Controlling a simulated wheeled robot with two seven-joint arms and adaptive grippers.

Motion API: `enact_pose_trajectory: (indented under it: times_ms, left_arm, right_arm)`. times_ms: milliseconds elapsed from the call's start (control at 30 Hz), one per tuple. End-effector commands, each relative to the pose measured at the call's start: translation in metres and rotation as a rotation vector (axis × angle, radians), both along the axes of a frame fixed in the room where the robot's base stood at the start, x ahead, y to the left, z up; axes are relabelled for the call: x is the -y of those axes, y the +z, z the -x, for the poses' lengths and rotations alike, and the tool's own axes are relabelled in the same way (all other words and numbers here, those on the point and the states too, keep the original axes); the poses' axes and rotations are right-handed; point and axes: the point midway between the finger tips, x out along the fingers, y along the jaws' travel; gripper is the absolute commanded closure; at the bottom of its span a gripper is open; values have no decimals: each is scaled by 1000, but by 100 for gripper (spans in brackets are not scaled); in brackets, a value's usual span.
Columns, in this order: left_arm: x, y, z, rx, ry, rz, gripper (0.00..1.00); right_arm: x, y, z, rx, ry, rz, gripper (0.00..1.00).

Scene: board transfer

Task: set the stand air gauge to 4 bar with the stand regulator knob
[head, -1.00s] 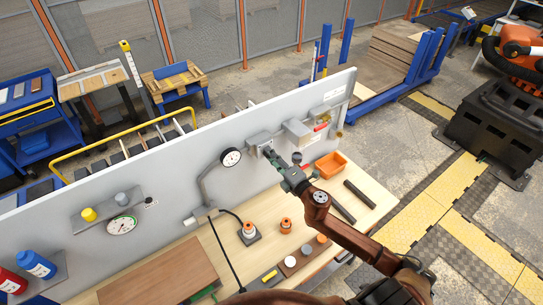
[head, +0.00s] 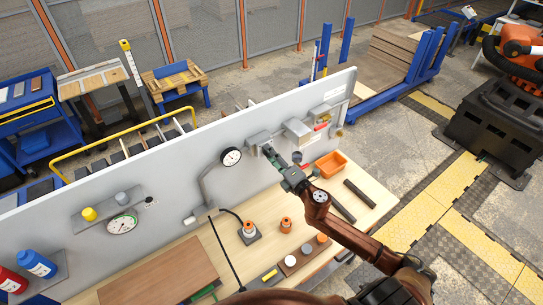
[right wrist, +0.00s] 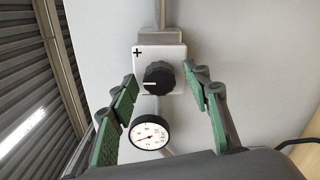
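The stand regulator knob (right wrist: 158,77) is black and ribbed, with a white line, on a white plate with a plus sign. My right gripper (right wrist: 160,88) is open, its green-padded fingers on either side of the knob with gaps showing. In the head view my right gripper (head: 268,151) is at the grey panel and hides the knob. The round air gauge (head: 231,157) has a white face and black rim, on a grey pipe left of the gripper. It also shows in the right wrist view (right wrist: 149,133); its reading is too small to tell. My left gripper is out of view.
A second dial (head: 121,225) is on the panel farther left, below yellow and grey knobs. Grey boxes (head: 298,131) are right of the gripper. An orange bin (head: 330,164), dark bars and orange-topped parts sit on the wooden bench (head: 210,240).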

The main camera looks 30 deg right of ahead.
Motion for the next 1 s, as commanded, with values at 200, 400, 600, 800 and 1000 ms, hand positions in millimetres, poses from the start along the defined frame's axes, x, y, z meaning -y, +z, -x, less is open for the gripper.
enact_pose_trajectory:
  times_ms: [200,400,600,800,1000]
  left_arm:
    - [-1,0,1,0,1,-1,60]
    - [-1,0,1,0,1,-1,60]
    - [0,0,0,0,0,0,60]
    - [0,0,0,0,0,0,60]
    - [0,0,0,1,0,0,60]
  right_arm:
    - [0,0,1,0,0,0,56]
    - [2,-1,18,-2,-1,-1,56]
    - [5,-2,58,-4,-2,-2,56]
    - [8,-1,95,-2,-1,-2,56]
    - [9,0,116,0,0,-2,56]
